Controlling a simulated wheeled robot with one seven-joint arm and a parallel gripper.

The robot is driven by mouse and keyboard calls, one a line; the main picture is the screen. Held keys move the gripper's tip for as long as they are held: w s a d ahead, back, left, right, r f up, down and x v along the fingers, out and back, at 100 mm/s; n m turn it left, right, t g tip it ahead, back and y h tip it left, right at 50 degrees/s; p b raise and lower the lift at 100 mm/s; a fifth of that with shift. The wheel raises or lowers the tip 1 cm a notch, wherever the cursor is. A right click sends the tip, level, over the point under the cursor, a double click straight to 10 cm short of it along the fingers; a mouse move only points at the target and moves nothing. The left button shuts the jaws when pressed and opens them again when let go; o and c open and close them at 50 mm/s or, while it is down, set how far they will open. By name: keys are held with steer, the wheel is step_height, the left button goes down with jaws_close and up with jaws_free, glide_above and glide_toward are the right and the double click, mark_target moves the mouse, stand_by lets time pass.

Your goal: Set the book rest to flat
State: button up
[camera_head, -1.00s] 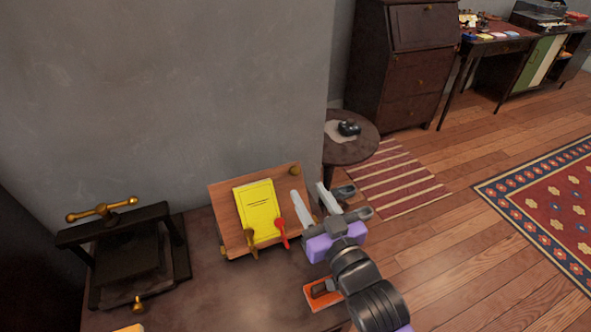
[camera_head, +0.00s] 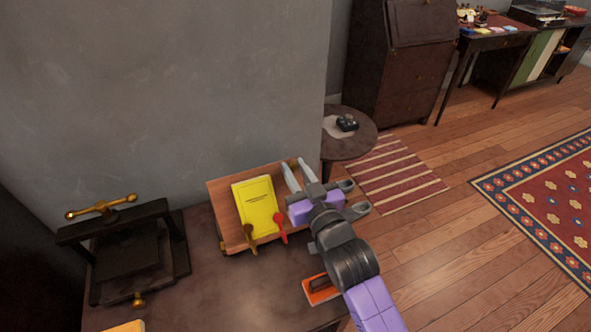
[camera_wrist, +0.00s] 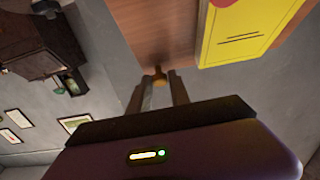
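The book rest (camera_head: 220,207) is a tilted wooden board on the dark table, and a yellow book (camera_head: 257,206) leans on it. A brown clip (camera_head: 250,240) and a red clip (camera_head: 279,225) stand at the book's lower edge. A brass knob (camera_wrist: 158,76) sits at the board's upper right side. My gripper (camera_head: 293,163) is at that side of the board, and its fingers are apart. In the wrist view the knob shows between and just beyond the fingertips (camera_wrist: 158,86). I cannot tell whether either finger touches it.
A dark press (camera_head: 130,250) with a brass handle stands at the table's left. An orange object (camera_head: 318,290) lies by the right edge, below my arm. A round side table (camera_head: 350,143) with a small dark item stands behind. The table's front middle is clear.

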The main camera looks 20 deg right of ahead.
jaws_close()
stand_by(1.1)
